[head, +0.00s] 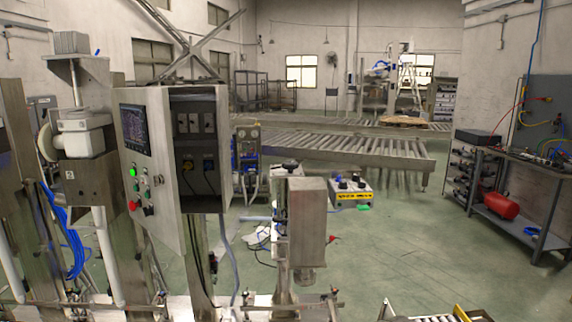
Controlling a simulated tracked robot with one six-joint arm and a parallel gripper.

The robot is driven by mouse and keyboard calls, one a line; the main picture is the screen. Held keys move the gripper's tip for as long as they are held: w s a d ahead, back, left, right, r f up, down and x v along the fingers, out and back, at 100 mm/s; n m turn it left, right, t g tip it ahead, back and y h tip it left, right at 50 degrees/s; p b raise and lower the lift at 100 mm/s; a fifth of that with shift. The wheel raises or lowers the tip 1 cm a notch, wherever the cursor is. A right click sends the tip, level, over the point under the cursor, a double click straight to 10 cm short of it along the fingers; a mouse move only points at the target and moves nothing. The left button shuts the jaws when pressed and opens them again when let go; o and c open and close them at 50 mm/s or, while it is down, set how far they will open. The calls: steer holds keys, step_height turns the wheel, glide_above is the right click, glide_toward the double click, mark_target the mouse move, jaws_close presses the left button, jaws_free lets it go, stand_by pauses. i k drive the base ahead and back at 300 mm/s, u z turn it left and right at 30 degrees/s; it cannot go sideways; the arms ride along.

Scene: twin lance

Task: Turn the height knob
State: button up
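No knob is clearly marked as the height knob, and I cannot tell which one it is. A small grey box (350,192) with black knobs on top and a yellow label stands right of center. A metal control cabinet (150,150) at the left carries a screen, a green button, a red button and small switches. A pale round handwheel (47,143) sits beside a white housing on the column at the far left. My gripper is not in view.
A steel post with a box-shaped head (307,215) stands in the middle foreground. Roller conveyors (345,150) cross the back. A workbench (520,205) with a red tank (500,204) is at the right. Green floor (420,240) is open at center right. Blue cables (72,245) hang at the left.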

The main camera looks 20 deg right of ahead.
mark_target(291, 166)
steer(key=u, duration=0.05)
steer(key=i, duration=0.95)
steer(key=z, duration=0.1)
